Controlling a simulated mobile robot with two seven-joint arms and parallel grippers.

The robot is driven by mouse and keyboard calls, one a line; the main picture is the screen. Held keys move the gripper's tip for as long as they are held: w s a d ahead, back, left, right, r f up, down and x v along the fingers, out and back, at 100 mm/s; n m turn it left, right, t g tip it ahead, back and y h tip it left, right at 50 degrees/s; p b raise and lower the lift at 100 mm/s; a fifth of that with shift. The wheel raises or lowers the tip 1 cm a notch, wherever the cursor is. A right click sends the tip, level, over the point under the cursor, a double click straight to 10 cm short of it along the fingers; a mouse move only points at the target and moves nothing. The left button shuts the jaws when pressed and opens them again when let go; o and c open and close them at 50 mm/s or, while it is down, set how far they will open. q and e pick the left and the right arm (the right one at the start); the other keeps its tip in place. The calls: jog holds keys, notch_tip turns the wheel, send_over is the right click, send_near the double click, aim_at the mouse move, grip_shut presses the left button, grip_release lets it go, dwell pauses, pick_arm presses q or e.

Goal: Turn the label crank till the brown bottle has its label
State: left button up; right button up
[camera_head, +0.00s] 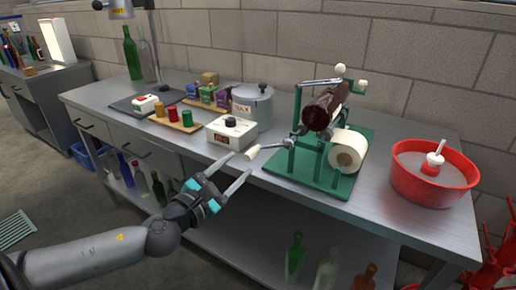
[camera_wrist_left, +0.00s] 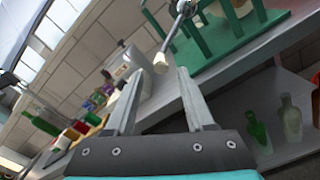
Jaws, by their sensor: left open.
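The label crank (camera_head: 266,149) sticks out to the left of a green labelling stand (camera_head: 311,179), with a pale knob at its end. The knob also shows in the left wrist view (camera_wrist_left: 161,61), ahead of the fingers. A dark brown bottle (camera_head: 323,109) lies tilted on top of the stand. A white label roll (camera_head: 348,152) sits below the bottle. My left gripper (camera_head: 224,180) is open and empty, in front of the bench edge, just short of the knob. In the left wrist view its fingers (camera_wrist_left: 155,105) are spread. My right gripper is not in view.
A white box with a dark knob (camera_head: 231,131) stands left of the crank, with a grey wax pot (camera_head: 252,103) behind it. A red tub (camera_head: 433,176) stands at the right. Bottles (camera_head: 294,256) stand on the lower shelf. The bench front (camera_head: 255,185) lies close to my gripper.

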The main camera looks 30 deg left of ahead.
aim_at(257, 147)
pick_arm(q)
jog(key=shift+w+d, duration=0.1)
jog(key=shift+w, duration=2.7)
jog(key=shift+w+b, duration=0.4)
jog(key=shift+w, duration=1.2)
jog(key=shift+w+d, duration=0.1)
jog(key=shift+w, duration=0.55)
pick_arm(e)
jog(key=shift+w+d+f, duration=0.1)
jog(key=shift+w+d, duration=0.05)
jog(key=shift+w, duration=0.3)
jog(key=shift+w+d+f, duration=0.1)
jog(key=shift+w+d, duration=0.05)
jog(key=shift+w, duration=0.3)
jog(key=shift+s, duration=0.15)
pick_arm(q)
jog(key=c, duration=0.5)
grip_shut()
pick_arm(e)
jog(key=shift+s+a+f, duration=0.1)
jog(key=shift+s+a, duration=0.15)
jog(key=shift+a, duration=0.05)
pick_arm(q)
jog(key=shift+r, duration=0.15)
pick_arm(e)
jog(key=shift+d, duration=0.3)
